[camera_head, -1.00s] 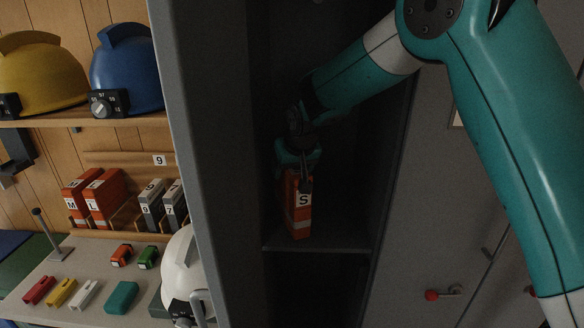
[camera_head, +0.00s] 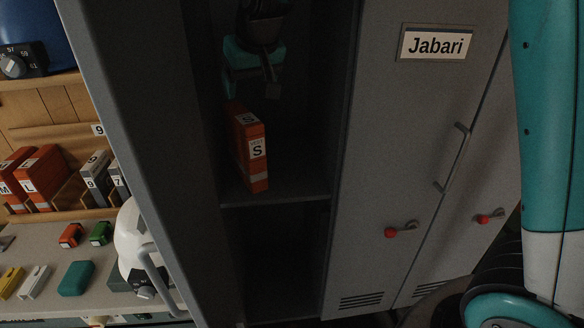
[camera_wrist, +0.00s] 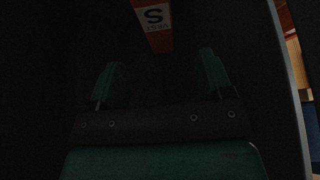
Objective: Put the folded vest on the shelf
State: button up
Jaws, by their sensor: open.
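The folded vest (camera_head: 247,147) is an orange upright block with a white S label. It stands on the shelf (camera_head: 290,194) inside the dark open locker and leans slightly in the picture. My gripper (camera_head: 254,90) is open and empty above the vest, apart from it. In the wrist view the vest (camera_wrist: 154,28) shows at the top, beyond and between the two open fingers (camera_wrist: 160,82). The wrist view is very dark, and the vest's lower part is hidden there.
Left are more orange vests (camera_head: 40,175), a white helmet (camera_head: 130,235) and small coloured items on a bench (camera_head: 50,305).

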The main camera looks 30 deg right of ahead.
jog(key=s+a+f+n+g+y, duration=0.1)
jog(key=s+f+n+g, duration=0.2)
jog(key=s, duration=1.3)
jog(key=s+a+f+n+g+y, duration=0.2)
jog(key=s+f+n, duration=0.1)
jog(key=s, duration=1.3)
jog(key=shift+g, duration=0.4)
